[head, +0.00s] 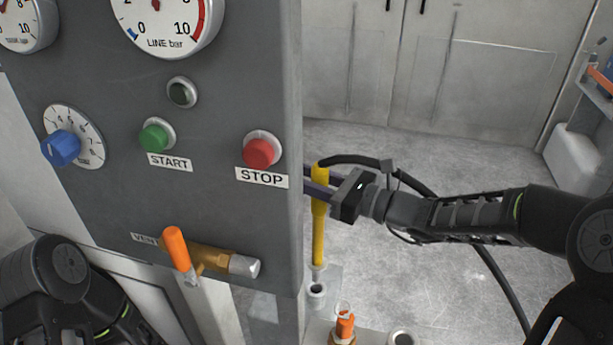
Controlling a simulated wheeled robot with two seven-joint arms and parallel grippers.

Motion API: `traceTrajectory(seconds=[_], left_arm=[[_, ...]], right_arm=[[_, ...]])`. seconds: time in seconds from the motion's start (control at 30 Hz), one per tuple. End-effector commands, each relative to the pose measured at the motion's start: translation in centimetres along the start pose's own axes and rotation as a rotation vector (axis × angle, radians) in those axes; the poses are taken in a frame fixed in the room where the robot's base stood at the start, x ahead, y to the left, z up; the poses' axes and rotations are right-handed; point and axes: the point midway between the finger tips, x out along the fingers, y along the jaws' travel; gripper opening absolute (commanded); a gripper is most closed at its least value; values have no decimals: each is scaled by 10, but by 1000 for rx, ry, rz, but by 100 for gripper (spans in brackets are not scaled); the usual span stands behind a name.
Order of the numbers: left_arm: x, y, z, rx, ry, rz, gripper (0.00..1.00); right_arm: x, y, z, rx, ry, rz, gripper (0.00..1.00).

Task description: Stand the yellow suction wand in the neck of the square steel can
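The yellow suction wand (318,235) stands upright just right of the grey panel in the head view. A black hose leads from its top to the right. Its lower end is just above or in a small round socket (316,291); I cannot tell which. My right gripper (317,184) reaches in from the right, its two fingers close together around the wand's upper part. The panel edge borders the fingertips. A round opening (403,338) shows at the bottom edge, but I cannot tell whether it is the square steel can's neck. My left gripper is out of view.
The grey panel (220,95) with gauges, buttons and an orange-handled valve (177,250) fills the left and blocks the view behind it. An orange-topped fitting (345,325) stands near the bottom edge. Open floor (420,155) lies behind, before grey cabinets.

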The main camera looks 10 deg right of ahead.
Motion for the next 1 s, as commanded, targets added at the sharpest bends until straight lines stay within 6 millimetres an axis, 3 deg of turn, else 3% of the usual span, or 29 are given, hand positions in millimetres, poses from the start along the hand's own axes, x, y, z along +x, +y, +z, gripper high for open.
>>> traceTrajectory(seconds=[1.0], left_arm=[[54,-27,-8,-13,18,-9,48]], right_arm=[[0,0,-79,0,-1,0,0]])
